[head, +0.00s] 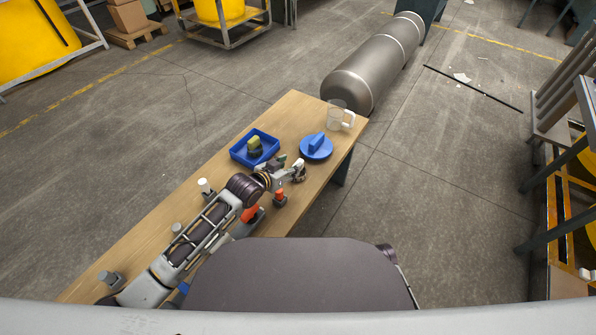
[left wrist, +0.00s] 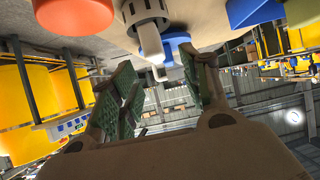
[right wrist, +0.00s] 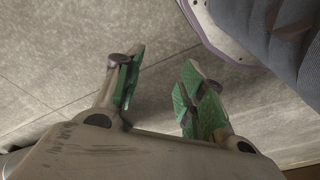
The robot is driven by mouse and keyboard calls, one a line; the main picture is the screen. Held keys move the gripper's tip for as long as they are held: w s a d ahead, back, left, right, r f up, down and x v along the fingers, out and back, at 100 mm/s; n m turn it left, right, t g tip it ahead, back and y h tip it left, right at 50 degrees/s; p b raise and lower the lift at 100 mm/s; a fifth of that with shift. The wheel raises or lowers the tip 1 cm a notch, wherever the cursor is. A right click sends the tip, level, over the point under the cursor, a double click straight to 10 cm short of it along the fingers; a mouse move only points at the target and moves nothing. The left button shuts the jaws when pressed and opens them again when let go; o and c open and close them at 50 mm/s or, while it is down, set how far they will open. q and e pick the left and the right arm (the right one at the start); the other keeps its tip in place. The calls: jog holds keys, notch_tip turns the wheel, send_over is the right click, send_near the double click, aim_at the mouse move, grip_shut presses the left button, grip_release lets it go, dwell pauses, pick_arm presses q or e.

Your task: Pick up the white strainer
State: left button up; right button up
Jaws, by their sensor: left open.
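The white strainer (left wrist: 143,13), a white and grey piece with a slotted collar and a narrow white end, shows in the left wrist view just beyond my fingertips. That view is upside down, with the tabletop along its upper edge. My left gripper (left wrist: 160,82) is open, its green-padded fingers on either side of the strainer's line, with no grip on it. In the head view my left gripper (head: 287,169) is low over the table's right part and partly hides the strainer. My right gripper (right wrist: 158,85) is open and empty over bare floor.
A blue tray (head: 236,155) with a sponge, a blue lid (head: 317,151) and a clear jug (head: 335,117) stand beyond the left gripper. An orange-topped piece (head: 280,194) stands close on its near side. Small white and grey pieces stand along the wooden table (head: 150,238).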

pick_arm(q)
jog(key=shift+w+d+f+b, duration=0.45)
jog(key=shift+w+d+f, duration=0.05)
jog(key=shift+f, duration=0.1)
jog(key=shift+b+x, duration=0.55)
jog(key=shift+x, duration=1.1)
pick_arm(e)
jog(key=r, duration=0.2)
jog(key=w, duration=0.1)
jog(key=shift+a+r+t, duration=0.3)
jog(key=shift+a+r, duration=0.05)
jog(key=shift+r, duration=0.05)
jog(key=shift+s+f, duration=0.25)
pick_arm(q)
jog(key=c, duration=0.7)
grip_shut()
pick_arm(e)
jog(key=shift+w+r, duration=0.3)
jog(key=shift+w, duration=0.15)
